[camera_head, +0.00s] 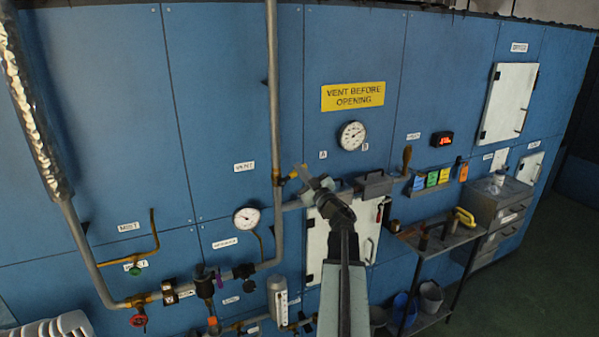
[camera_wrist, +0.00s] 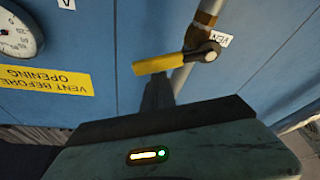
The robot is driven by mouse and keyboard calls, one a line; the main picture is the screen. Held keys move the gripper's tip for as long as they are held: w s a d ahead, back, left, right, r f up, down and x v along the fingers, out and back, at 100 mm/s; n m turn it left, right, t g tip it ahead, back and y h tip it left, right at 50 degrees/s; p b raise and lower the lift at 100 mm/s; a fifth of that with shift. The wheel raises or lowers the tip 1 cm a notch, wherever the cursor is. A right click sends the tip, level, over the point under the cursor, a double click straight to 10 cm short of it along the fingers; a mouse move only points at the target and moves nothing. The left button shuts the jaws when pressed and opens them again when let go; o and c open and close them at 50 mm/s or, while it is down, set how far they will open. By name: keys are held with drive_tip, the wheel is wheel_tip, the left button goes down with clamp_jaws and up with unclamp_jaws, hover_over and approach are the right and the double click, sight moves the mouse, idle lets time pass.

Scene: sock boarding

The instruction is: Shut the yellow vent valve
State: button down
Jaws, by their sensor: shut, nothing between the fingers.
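The yellow vent valve has a yellow lever (camera_wrist: 163,63) on a brass-coloured body (camera_wrist: 203,36) on a grey pipe. In the wrist view the lever lies roughly crosswise to the pipe. In the head view the valve (camera_head: 280,180) is on the upright pipe beside the VENT label, its lever pointing right toward my gripper (camera_head: 306,174). My gripper is shut and empty. In the wrist view its fingertips (camera_wrist: 158,84) are just below the lever's free half; I cannot tell whether they touch it.
A round gauge (camera_head: 352,135) and a yellow VENT BEFORE OPENING sign (camera_head: 353,96) are on the blue wall. A lower gauge (camera_head: 246,218) and other valves sit along the pipes at left. A metal shelf cart (camera_head: 437,238) stands at right; the floor beyond is clear.

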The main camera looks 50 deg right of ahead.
drive_tip(key=f+m+h+b, duration=0.1)
drive_tip(key=m, duration=0.1)
drive_tip(key=d+f+m+b, duration=0.1)
drive_tip(key=m, duration=0.1)
drive_tip(key=f+m+h+b, duration=0.1)
drive_tip(key=shift+s+d+f+m+h+b, duration=0.1)
drive_tip(key=shift+s+d+m+h+b, duration=0.05)
drive_tip(key=shift+s+m+h+b, duration=0.2)
wheel_tip(320, 180, up, 4)
drive_tip(key=p, duration=0.4)
drive_tip(key=shift+w+r+p, duration=0.1)
drive_tip(key=shift+r+p, duration=0.15)
drive_tip(key=shift+p, duration=0.05)
drive_tip(key=b+v, duration=0.4)
drive_tip(key=v, duration=0.6)
drive_tip(key=shift+f, duration=0.15)
